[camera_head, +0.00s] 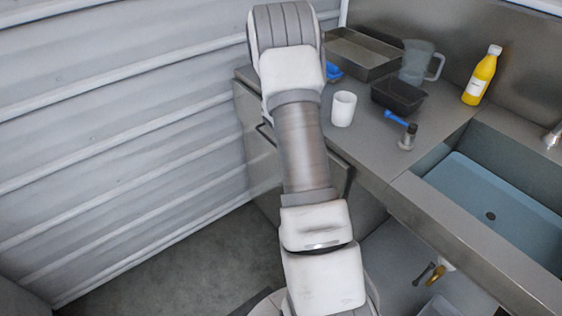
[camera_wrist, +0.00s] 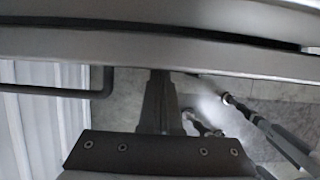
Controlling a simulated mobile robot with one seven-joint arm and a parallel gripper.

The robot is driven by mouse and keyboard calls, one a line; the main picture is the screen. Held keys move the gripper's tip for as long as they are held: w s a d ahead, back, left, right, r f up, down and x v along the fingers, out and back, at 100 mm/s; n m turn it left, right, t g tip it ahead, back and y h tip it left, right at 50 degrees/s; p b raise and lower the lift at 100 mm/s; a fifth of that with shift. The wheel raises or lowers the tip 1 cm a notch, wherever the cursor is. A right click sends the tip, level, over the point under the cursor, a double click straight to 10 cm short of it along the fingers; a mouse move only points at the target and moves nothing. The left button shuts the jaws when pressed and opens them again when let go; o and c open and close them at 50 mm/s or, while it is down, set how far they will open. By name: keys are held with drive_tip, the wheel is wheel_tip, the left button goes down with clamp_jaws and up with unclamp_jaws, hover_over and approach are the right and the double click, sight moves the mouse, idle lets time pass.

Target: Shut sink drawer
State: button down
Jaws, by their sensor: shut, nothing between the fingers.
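A grey metal front, which looks like the drawer front (camera_wrist: 200,45), runs across the top of the wrist view. A dark bar handle (camera_wrist: 60,91) sticks out below it at the left. A dark gap shows along its upper right edge. My gripper (camera_wrist: 160,75) is shut and empty, its fingertips at the lower edge of this front; I cannot tell if they touch it. In the head view my arm hides the gripper and most of the cabinet front. A handle (camera_head: 265,131) shows left of the arm. How far the drawer stands out is unclear.
The steel counter (camera_head: 370,145) holds a white cup (camera_head: 343,108), a black tray (camera_head: 398,96), a metal pan (camera_head: 362,54), a clear jug (camera_head: 416,62) and a yellow bottle (camera_head: 482,76). A sink (camera_head: 495,205) lies right. A corrugated wall (camera_head: 110,110) bounds the left; floor (camera_head: 200,265) is clear beside it.

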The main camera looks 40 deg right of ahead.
drive_tip(key=shift+w+d+p, duration=0.1)
drive_tip(key=shift+d+p, duration=0.2)
drive_tip(key=shift+d, duration=0.95)
